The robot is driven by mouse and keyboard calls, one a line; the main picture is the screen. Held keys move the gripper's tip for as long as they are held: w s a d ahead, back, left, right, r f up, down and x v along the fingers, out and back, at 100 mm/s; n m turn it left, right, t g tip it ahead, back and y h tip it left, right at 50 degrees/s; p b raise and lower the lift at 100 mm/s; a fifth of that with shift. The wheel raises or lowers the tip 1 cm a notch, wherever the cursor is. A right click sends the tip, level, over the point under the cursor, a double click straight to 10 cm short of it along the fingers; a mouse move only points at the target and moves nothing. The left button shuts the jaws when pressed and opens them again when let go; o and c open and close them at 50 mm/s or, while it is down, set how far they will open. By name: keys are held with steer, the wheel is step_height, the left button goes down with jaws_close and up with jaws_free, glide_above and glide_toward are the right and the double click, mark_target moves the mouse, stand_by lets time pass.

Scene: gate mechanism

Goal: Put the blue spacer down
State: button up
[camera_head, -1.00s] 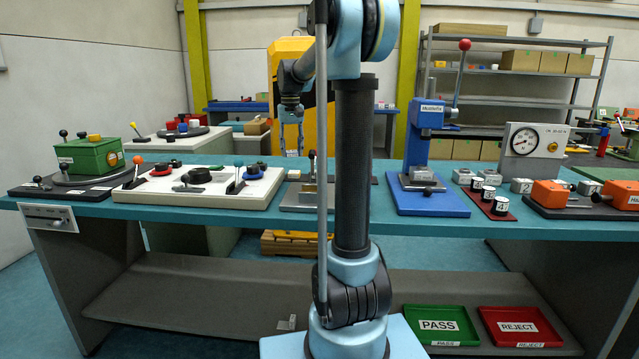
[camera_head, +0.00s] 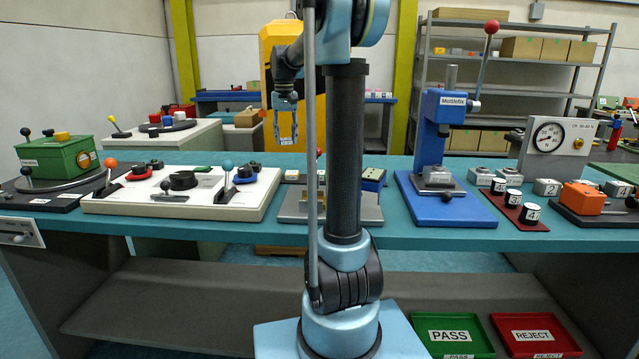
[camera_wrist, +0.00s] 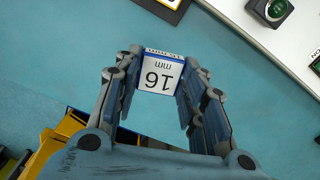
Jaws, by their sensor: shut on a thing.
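My gripper (camera_wrist: 160,92) is shut on the blue spacer (camera_wrist: 160,73), a small block with blue edges and a white face marked "16 mm". In the wrist view the spacer sits between the two fingertips, its label upside down, with teal surface around it. In the head view my gripper (camera_head: 285,135) hangs fingers down, left of my arm column and in front of a yellow cabinet. A small pale shape between the fingertips looks like the spacer. It appears beyond the bench's far edge there; its height over any surface is unclear.
PASS (camera_head: 452,335) and REJECT (camera_head: 535,335) trays lie below.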

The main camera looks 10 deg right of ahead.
steer(key=shift+a, duration=0.15)
steer(key=shift+a, duration=0.3)
steer(key=s+a+m, duration=0.2)
steer(key=a+m, duration=0.1)
steer(key=a, duration=0.8)
steer(key=shift+s+d+f, duration=0.1)
steer(key=shift+f, duration=2.55)
steer(key=shift+s+f, duration=0.1)
steer(key=shift+f, duration=2.5)
steer(key=o, duration=1.2)
